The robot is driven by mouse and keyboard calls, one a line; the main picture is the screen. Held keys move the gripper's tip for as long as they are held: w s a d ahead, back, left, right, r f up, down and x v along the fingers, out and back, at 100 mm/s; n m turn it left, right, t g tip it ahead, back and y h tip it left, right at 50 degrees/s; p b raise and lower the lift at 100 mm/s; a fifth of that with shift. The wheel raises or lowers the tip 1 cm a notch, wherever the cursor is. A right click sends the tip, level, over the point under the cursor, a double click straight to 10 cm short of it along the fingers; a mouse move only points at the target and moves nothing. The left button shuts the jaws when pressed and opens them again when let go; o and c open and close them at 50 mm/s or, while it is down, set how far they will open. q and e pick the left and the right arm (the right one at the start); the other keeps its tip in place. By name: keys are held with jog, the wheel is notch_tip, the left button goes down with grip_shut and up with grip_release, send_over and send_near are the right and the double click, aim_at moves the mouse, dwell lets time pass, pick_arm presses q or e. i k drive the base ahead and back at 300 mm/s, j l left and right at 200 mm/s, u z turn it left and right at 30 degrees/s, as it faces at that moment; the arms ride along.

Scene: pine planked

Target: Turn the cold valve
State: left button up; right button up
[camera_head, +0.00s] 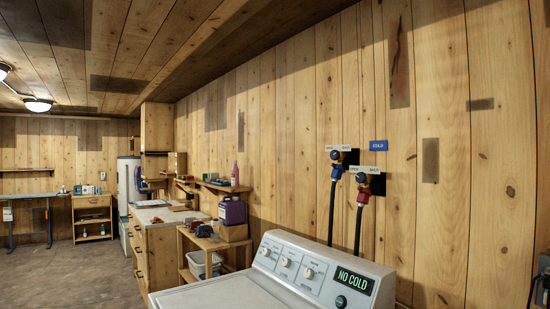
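Two valves are on the plank wall above the washing machine. The right valve (363,183) has a small plate lettered above it and a red fitting below, with a dark hose running down. The left valve (337,161) has a similar plate and a blue fitting on its hose. A blue sign (378,145) reading "COLD" is on the wall just above the right valve. The handles are too small to tell their exact position. Neither of my grippers is in view.
A white washing machine (232,295) stands below the valves; its panel display (354,281) reads "NO COLD" in green. A wooden shelf table with a purple jug (232,210) stands to its left. The floor (72,270) at left is clear.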

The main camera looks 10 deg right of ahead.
aim_at(335, 155)
jog(key=i+j+u, duration=0.35)
jog(key=j, duration=0.25)
jog(key=i+j+u, duration=0.35)
jog(key=i+j, duration=0.15)
jog(key=i+j+u, duration=0.35)
jog(key=i, duration=0.3)
jog(key=i+z, duration=0.25)
jog(key=i, duration=1.4)
jog(key=i+z, duration=0.45)
jog(key=i+j+z, duration=0.15)
jog(key=i+z, duration=0.35)
jog(key=i+j+z, duration=0.45)
jog(key=i+z, duration=0.15)
jog(key=z, duration=0.3)
jog(key=i+j+z, duration=0.1)
jog(key=z, duration=0.35)
jog(key=i+j+z, duration=0.15)
jog(key=z, duration=0.35)
jog(key=i+j+z, duration=0.15)
jog(key=z, duration=0.3)
